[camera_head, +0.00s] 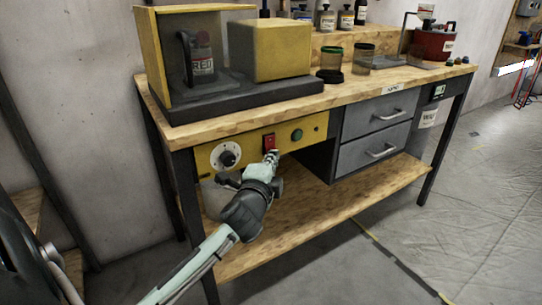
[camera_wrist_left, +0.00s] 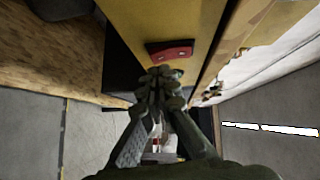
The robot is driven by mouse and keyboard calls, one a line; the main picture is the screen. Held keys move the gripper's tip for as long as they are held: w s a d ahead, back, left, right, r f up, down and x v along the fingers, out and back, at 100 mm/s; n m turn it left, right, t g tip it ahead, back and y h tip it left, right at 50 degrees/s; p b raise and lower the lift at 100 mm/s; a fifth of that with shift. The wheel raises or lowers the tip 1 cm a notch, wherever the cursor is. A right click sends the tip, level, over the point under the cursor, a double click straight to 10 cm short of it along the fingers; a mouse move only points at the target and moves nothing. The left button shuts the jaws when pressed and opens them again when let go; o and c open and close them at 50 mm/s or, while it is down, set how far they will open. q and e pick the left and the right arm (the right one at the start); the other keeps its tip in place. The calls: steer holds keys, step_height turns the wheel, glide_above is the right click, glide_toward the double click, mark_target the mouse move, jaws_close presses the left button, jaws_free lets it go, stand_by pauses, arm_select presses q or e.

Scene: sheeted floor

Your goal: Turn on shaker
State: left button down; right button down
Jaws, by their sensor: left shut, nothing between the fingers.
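The shaker (camera_head: 268,50) stands on the left end of the workbench, a yellow box and frame on a dark base. A bottle with a red label (camera_head: 203,62) sits inside its left bay. Below the bench top is a yellow control panel (camera_head: 313,122) with a dial (camera_head: 226,156), a red switch (camera_head: 269,142) and a green button (camera_head: 297,135). My left gripper (camera_head: 272,158) is shut and empty, its tips just below the red switch. In the left wrist view the red switch (camera_wrist_left: 171,50) lies just beyond the shut fingertips (camera_wrist_left: 160,72); I cannot tell if they touch. My right gripper is not in view.
Grey drawers (camera_head: 375,131) with handles are right of the panel. A wooden lower shelf (camera_head: 330,215) runs under the bench. Jars (camera_head: 332,58) and a red pot (camera_head: 434,44) stand on top. The floor at right is clear.

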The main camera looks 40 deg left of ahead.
arm_select(q)
steer(key=shift+w+a, duration=0.15)
steer(key=shift+a, duration=0.2)
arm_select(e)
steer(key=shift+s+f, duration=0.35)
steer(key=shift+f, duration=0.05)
arm_select(q)
steer(key=shift+f, duration=0.1)
